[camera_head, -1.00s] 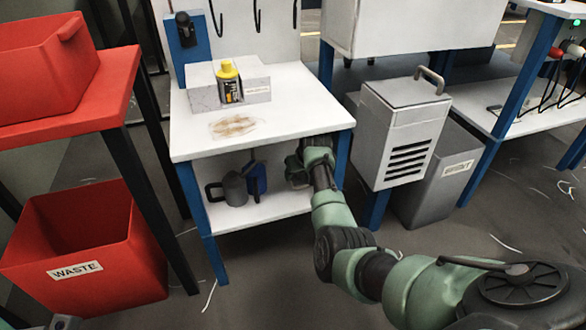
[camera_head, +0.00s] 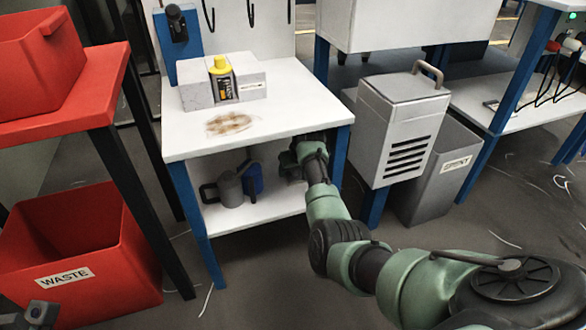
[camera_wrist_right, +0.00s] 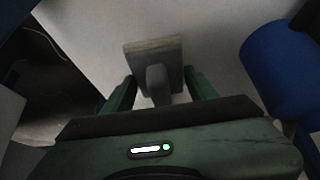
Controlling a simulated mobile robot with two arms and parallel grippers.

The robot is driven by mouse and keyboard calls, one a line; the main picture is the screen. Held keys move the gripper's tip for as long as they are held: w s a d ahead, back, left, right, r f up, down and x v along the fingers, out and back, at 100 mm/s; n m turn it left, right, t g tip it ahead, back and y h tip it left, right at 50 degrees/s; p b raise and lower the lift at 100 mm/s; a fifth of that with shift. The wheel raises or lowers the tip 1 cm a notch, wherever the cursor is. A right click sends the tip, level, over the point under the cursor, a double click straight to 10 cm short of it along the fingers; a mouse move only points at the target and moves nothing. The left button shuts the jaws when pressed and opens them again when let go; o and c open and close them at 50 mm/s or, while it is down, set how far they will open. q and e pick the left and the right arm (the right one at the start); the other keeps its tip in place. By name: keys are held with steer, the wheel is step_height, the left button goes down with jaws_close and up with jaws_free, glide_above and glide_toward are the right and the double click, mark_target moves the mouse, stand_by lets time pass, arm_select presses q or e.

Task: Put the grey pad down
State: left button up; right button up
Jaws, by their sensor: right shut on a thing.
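My right gripper (camera_wrist_right: 162,90) is shut on the handle of the grey pad (camera_wrist_right: 153,52), a flat block with a paler edge. In the right wrist view the pad is just ahead of the fingers, over a pale surface; I cannot tell whether it touches it. In the head view my right arm reaches under the white bench top, at the right end of the lower shelf (camera_head: 237,218). The bench hides the fingertips and pad there. My left gripper is not clearly in view.
A grey jug (camera_head: 228,190) and a blue container (camera_head: 253,178) stand on the shelf, left of my right gripper; something blue (camera_wrist_right: 280,65) is close by in the wrist view. The bench top holds a yellow-capped bottle (camera_head: 220,84) and a brown stain (camera_head: 229,124). A blue leg (camera_head: 340,155) is close on the right.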

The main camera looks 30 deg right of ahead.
steer(key=shift+s+f, duration=0.1)
steer(key=shift+f, duration=0.2)
